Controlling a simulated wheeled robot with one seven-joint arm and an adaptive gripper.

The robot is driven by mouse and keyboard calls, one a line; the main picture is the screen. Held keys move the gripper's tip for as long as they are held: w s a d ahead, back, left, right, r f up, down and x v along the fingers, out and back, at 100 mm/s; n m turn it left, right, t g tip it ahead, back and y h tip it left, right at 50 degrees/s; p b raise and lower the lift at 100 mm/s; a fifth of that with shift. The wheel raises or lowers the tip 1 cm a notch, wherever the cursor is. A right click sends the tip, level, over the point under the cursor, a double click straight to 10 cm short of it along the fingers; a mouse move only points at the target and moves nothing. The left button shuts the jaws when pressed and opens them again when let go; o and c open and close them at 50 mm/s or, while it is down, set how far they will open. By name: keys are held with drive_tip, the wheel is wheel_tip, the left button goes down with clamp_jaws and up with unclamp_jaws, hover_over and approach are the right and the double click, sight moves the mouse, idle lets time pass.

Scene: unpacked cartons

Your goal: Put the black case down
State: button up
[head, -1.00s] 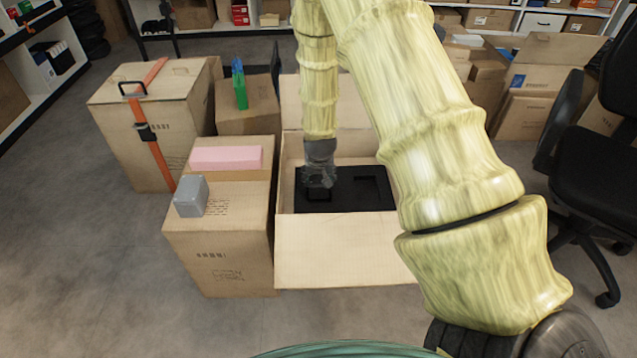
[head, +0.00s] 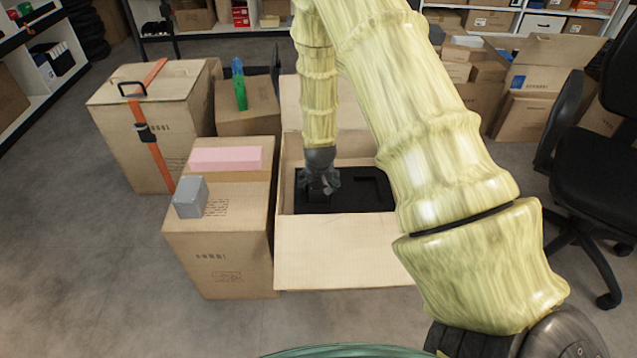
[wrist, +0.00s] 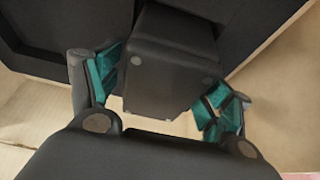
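The black case (wrist: 172,65) is a dark block with small round dots on its near face, and it shows between my fingers in the wrist view. My gripper (wrist: 163,82) has teal pads against both sides of the case, with no clear gap. In the head view my gripper (head: 319,184) is down inside the open carton (head: 335,250), over the left part of a black insert (head: 365,192). The case is dark against dark there, so I cannot tell whether its underside touches the insert.
A closed carton (head: 215,250) stands left of the open one, bearing a grey block (head: 190,197) and a pink block (head: 226,158). A strapped carton (head: 110,120) stands behind it. An office chair (head: 600,170) is at right. Floor at front left is clear.

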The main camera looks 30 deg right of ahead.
drive_tip(key=shift+r, duration=0.5)
drive_tip(key=p+v, duration=0.3)
drive_tip(key=v, duration=0.8)
drive_tip(key=shift+s+r+p, duration=0.15)
drive_tip(key=shift+r+p, duration=0.2)
drive_tip(key=shift+a, duration=0.1)
